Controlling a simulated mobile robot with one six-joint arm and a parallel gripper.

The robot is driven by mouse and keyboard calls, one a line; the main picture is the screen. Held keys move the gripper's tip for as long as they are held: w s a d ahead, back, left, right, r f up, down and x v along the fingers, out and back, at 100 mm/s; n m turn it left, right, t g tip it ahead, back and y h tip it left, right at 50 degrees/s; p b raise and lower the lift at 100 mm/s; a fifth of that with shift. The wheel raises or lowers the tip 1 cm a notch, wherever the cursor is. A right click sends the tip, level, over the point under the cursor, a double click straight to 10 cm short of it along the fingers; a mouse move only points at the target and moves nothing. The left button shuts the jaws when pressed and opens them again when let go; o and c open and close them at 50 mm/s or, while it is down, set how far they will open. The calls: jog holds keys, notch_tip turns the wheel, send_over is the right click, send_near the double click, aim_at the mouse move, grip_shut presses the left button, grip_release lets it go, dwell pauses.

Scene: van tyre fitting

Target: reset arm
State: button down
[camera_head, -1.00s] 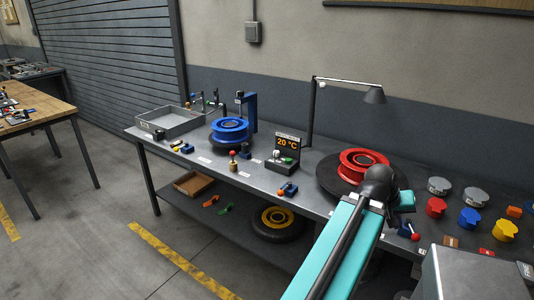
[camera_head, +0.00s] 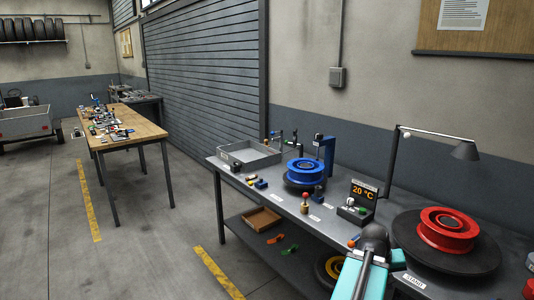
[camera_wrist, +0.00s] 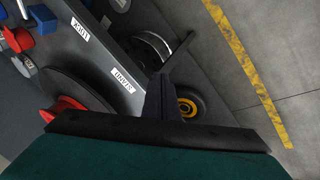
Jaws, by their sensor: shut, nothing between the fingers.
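My arm's teal link and dark joint show at the bottom of the head view, in front of the bench; the gripper itself is hidden there. In the wrist view my gripper (camera_wrist: 161,97) is a dark, narrow shape with its fingers together and nothing visible held. It appears over the bench edge, between the red-hubbed wheel on the left and the yellow-hubbed wheel (camera_wrist: 188,106) below. In the head view the red wheel (camera_head: 446,229) lies on a black round stand (camera_head: 412,251), right of my arm.
The grey bench (camera_head: 283,208) carries a blue wheel (camera_head: 303,170), a grey tray (camera_head: 270,158), a 20 °C display (camera_head: 363,191) and a lamp (camera_head: 464,150). A brown box (camera_head: 261,219) sits on its lower shelf. A wooden table (camera_head: 143,129) stands left. Floor between is clear.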

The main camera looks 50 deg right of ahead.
jog(key=w+a+f+n+y, duration=0.1)
jog(key=w+a+f+n, duration=0.1)
jog(key=w+a+f, duration=0.55)
jog(key=w+a+f+n, duration=0.2)
jog(key=w+a+f, duration=0.2)
jog(key=w, duration=0.6)
jog(key=w+a+f+n+y, duration=0.1)
jog(key=w+a+f+n, duration=0.1)
jog(key=w+a+f, duration=0.55)
jog(key=w+a+f+n+y, duration=0.1)
jog(key=w+a+f+n, duration=0.25)
jog(key=w+a, duration=0.45)
jog(key=a+f+n, duration=0.1)
jog(key=a+f, duration=0.2)
jog(key=a, duration=0.4)
jog(key=s+a+f+n+g, duration=0.1)
jog(key=a+f, duration=0.3)
jog(key=a, duration=0.2)
jog(key=a+f+n, duration=0.1)
jog(key=a+f, duration=0.2)
jog(key=a, duration=0.4)
jog(key=s+a+f+g, duration=0.1)
jog(key=s+a+f, duration=0.3)
jog(key=s+a, duration=0.2)
jog(key=s+a+f+g+y, duration=0.1)
jog(key=s+a+f, duration=0.3)
jog(key=a, duration=0.4)
jog(key=shift+s+a+f+g+y, duration=0.2)
jog(key=shift+s+f+g+y, duration=0.15)
jog(key=shift+s, duration=0.55)
